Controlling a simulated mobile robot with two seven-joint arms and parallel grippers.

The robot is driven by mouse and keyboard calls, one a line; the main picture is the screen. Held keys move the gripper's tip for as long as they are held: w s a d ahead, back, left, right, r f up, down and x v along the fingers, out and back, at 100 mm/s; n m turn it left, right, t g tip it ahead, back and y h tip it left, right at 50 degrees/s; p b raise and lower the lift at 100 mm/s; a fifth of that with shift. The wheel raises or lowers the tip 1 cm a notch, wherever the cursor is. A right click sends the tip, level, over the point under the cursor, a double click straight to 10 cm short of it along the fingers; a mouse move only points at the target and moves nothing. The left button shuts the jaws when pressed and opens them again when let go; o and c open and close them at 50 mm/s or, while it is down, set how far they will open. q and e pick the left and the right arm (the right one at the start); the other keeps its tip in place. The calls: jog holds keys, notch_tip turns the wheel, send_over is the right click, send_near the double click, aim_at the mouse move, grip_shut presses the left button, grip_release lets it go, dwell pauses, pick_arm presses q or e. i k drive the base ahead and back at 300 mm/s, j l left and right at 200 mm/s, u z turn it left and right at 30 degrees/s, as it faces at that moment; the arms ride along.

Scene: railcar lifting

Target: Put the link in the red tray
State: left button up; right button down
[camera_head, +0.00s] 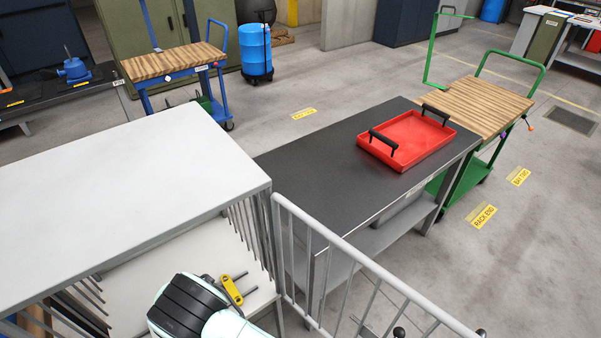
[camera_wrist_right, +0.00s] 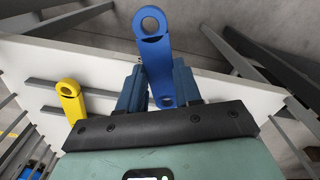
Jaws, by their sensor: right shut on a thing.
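The red tray (camera_head: 408,140), with two black handles, sits on the dark top of a bench in the head view. My right gripper (camera_wrist_right: 160,85) is shut on a blue link (camera_wrist_right: 153,55) in the right wrist view. The link has a round hole at its outer end and stands out beyond the fingers. A yellow link (camera_wrist_right: 71,100) is beside the gripper, apart from it. The yellow link also shows in the head view (camera_head: 232,290), beside my arm. In the head view my right gripper's fingers and the blue link are hidden. My left gripper is out of view.
A grey rail (camera_head: 365,262) stands between the white rack (camera_head: 110,200) and the dark bench (camera_head: 310,165). Thin bars line the rack's sides. A green cart (camera_head: 487,105) with a wooden top stands beyond the bench. The tray is empty, and the bench top left of it is clear.

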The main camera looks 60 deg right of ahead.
aim_at(403, 141)
jog(key=k+j+u, duration=0.1)
jog(key=k+u, duration=0.2)
jog(key=k+j+u, duration=0.25)
jog(key=k, duration=0.2)
jog(key=k+l+u, duration=0.15)
jog(key=k+u, duration=0.15)
jog(key=u, duration=0.2)
jog(key=k+u, duration=0.45)
jog(key=k+l+u, duration=0.15)
jog(key=k+u, duration=0.25)
jog(key=k+l+u, duration=0.1)
jog(key=k+u, duration=0.15)
jog(key=u, duration=0.2)
jog(key=k+u, duration=0.5)
jog(key=k, duration=0.35)
jog(key=k+l, duration=0.15)
jog(key=k, duration=0.7)
jog(key=k+z, duration=0.15)
jog(key=z, duration=0.3)
jog(key=k+z, duration=0.1)
jog(key=z, duration=0.3)
jog(key=k+l+z, duration=0.1)
jog(key=z, duration=0.35)
